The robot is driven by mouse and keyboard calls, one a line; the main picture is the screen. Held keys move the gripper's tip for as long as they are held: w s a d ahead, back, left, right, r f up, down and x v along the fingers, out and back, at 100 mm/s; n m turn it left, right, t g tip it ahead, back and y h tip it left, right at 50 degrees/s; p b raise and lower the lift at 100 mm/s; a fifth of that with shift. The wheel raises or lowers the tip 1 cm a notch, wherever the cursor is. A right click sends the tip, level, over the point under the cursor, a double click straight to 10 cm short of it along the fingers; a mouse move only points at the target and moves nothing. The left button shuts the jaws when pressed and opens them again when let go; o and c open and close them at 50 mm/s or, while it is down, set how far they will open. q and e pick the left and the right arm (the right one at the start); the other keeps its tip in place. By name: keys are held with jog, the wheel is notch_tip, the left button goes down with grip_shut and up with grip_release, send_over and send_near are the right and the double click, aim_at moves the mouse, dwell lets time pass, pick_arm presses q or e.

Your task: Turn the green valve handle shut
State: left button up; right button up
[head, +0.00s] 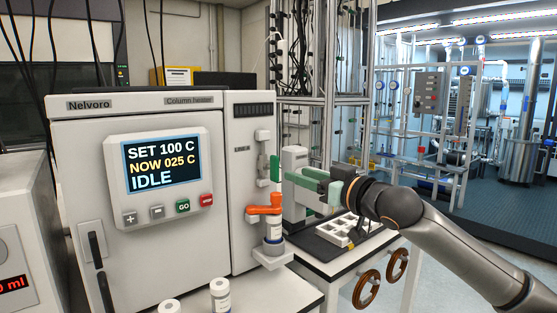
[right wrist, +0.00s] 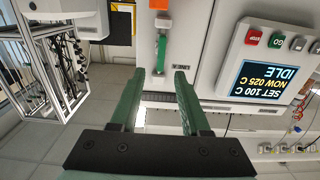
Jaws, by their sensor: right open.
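The green valve handle (head: 275,168) stands upright on the front of the white column heater, above an orange fitting (head: 264,209). In the right wrist view the green handle (right wrist: 161,54) lies just beyond the fingertips, roughly in line with the gap between them. My right gripper (head: 291,174) is open, with green fingers reaching in from the right beside the handle. The right wrist view shows its two fingers (right wrist: 155,77) spread apart with nothing between them. My left gripper is out of view.
The heater's display (head: 162,163) reads SET 100 C, NOW 025 C, IDLE. A white-capped vial (head: 220,295) stands on the front ledge. A labelled bottle (head: 273,230) sits under the orange fitting.

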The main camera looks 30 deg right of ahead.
aim_at(278, 168)
jog(key=w+p, duration=0.1)
jog(key=w, duration=0.3)
jog(key=w+p, duration=0.1)
jog(key=w, duration=0.1)
jog(key=shift+w+a+r+p, duration=0.15)
jog(key=shift+w+a+p, duration=0.15)
jog(key=shift+w+a, duration=0.05)
jog(key=shift+w, duration=0.6)
jog(key=shift+w+a, duration=0.1)
jog(key=shift+w, duration=0.1)
grip_shut()
